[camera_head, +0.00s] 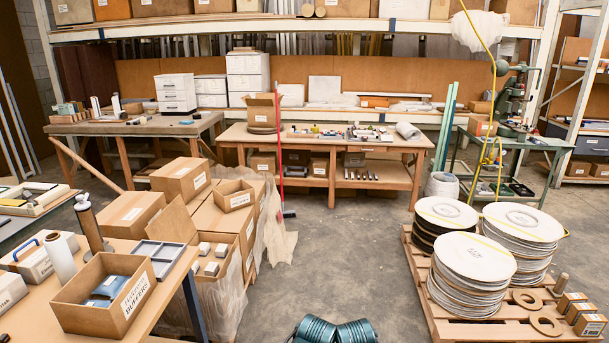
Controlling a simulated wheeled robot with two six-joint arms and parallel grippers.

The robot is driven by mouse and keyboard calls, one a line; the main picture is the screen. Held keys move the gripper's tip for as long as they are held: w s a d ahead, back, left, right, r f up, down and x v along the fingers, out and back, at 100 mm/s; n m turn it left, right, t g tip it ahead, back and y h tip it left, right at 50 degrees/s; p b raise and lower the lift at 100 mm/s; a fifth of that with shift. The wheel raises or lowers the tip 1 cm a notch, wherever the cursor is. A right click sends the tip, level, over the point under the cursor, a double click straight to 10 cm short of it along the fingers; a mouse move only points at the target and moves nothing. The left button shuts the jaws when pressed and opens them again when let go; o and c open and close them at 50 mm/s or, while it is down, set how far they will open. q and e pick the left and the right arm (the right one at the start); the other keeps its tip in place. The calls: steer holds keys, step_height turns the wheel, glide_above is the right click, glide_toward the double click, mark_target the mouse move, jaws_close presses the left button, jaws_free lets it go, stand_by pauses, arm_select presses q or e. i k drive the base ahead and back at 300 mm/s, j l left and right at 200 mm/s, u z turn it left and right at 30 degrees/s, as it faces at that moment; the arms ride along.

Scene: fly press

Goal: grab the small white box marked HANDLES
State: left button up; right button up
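Several small white boxes (211,269) sit in or on an open carton (222,287) left of centre. Their markings are too small to read. Two larger pale boxes stand on the left bench: one with a blue handle (40,264) and one cut by the left edge (9,291). I cannot read the word HANDLES on any box, so I cannot tell which one it is. Neither of my grippers shows in the head view.
The left bench (148,318) holds an open carton (78,316) marked BUFFERS and a grey divided tray (158,254). Stacked cartons stand beyond it. A pallet (428,291) with stacked discs stands at right. The middle floor (350,245) is clear.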

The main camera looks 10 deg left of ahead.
mark_target(222, 250)
steer(key=i+u, duration=0.25)
steer(key=i, duration=0.2)
steer(key=i+l+u, duration=0.2)
steer(key=i, duration=0.2)
steer(key=i+l+u, duration=0.25)
steer(key=i, duration=0.15)
steer(key=i+l+u, duration=0.25)
steer(key=i, duration=0.15)
steer(key=i+l+u, duration=0.85)
steer(key=l, duration=0.2)
steer(key=i+l+u, duration=0.25)
steer(key=l, duration=0.2)
steer(key=k, duration=0.1)
